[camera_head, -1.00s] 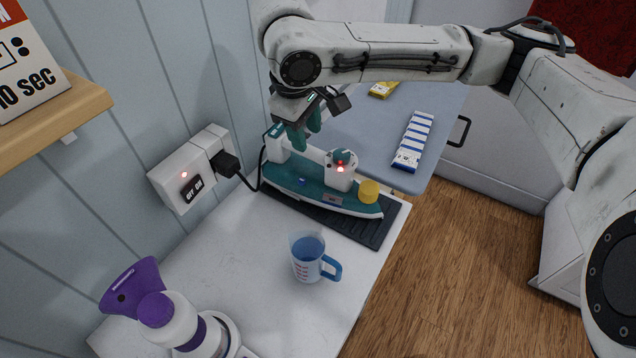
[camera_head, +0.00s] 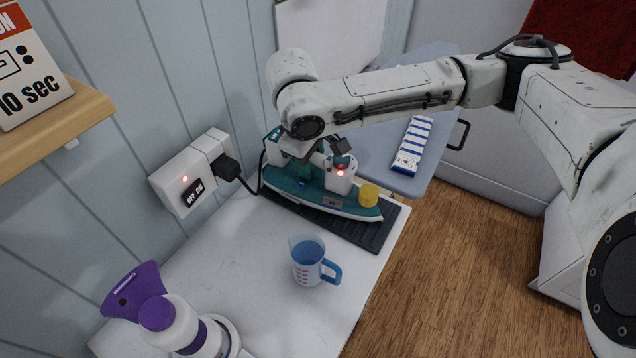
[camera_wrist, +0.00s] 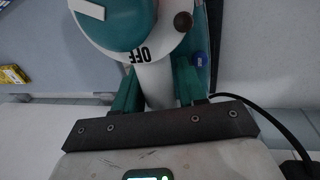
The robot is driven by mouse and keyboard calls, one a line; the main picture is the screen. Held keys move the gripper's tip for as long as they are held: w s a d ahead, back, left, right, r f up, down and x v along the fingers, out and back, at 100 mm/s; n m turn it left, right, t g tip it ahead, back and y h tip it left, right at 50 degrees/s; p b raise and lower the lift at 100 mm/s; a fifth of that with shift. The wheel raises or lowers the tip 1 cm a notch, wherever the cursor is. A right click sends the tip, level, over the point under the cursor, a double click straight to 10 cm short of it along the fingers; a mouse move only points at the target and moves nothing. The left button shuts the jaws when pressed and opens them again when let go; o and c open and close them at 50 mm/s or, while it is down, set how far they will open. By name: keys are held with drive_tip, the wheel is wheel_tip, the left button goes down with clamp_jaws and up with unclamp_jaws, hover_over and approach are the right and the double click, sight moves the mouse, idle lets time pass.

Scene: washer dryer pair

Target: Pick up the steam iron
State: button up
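The steam iron (camera_head: 318,192), teal and white with a yellow cap and a lit red light, lies on a dark ribbed mat (camera_head: 372,233) at the far end of the white counter. My gripper (camera_head: 308,168) is down at the iron's handle, and its fingers are mostly hidden by the wrist in the head view. In the wrist view, the two green fingers of my gripper (camera_wrist: 160,88) stand on either side of the white handle (camera_wrist: 155,82). I cannot tell whether they press on it. The dial marked OFF (camera_wrist: 130,25) is just beyond them.
A measuring cup (camera_head: 308,262) with blue liquid stands nearer on the counter. A purple-and-white appliance (camera_head: 165,312) is at the front left. The iron's black cord runs to a wall socket (camera_head: 182,182). A blue-striped box (camera_head: 412,146) lies on the grey surface behind. A wooden shelf (camera_head: 60,125) juts out upper left.

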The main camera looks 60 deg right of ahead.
clamp_jaws()
drive_tip(key=shift+r, duration=0.1)
drive_tip(key=shift+r, duration=0.1)
